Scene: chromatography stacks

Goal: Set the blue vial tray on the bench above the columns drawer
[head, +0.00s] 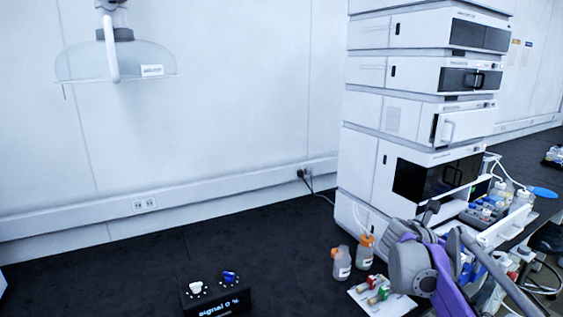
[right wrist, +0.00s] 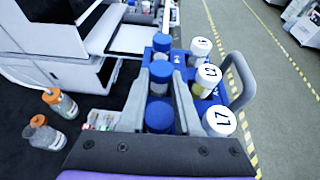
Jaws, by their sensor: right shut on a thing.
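The blue vial tray (right wrist: 158,112) is held upright in front of my right wrist. It carries blue-capped vials and white-capped, numbered vials. My right gripper (right wrist: 160,90) is shut on the tray, its grey fingers among the vials. In the head view the right arm hides most of the tray, and a small blue part (head: 478,263) shows beside it. The tray is at the front edge of the dark bench (head: 120,270), right of the orange-capped bottles. I cannot tell which drawer is the columns drawer. My left gripper is out of view.
A tall white instrument stack (head: 400,120) stands at the back right. A black display box (head: 215,295) sits at the front. The bench left of the stack is mostly clear.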

